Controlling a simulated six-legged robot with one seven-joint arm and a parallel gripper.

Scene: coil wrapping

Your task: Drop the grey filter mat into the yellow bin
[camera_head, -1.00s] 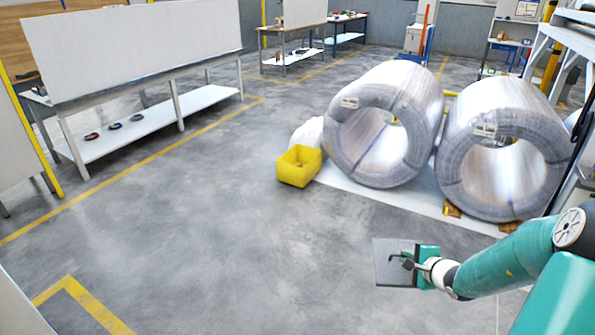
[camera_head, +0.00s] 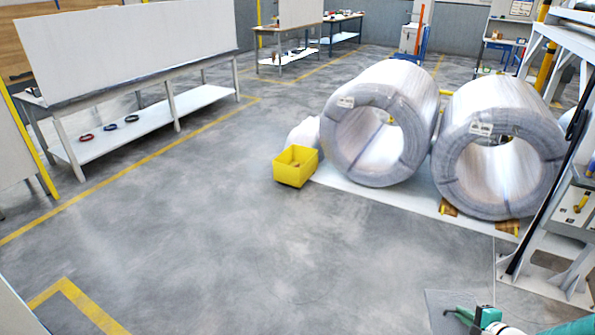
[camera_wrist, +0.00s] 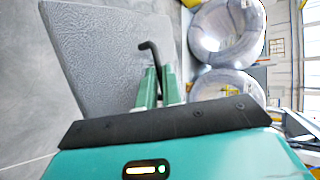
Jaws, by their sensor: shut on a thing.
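The grey filter mat (camera_wrist: 100,60) is a flat grey panel with a dark bent handle, filling much of the left of the wrist view. My gripper (camera_wrist: 160,90) is shut on it at the handle. In the head view the mat (camera_head: 452,305) and my gripper (camera_head: 480,318) are low at the bottom right, partly cut off by the frame edge. The yellow bin (camera_head: 296,168) stands on the floor near the middle, left of the big coils. My gripper and the mat are well apart from it. Something small and brownish lies inside the bin.
Two large wrapped coils (camera_head: 382,135) (camera_head: 500,155) stand on a white floor sheet. A white bundle (camera_head: 306,133) lies behind the bin. A white rack (camera_head: 560,200) stands at the right. A long bench (camera_head: 150,120) is at the left. The central floor is open.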

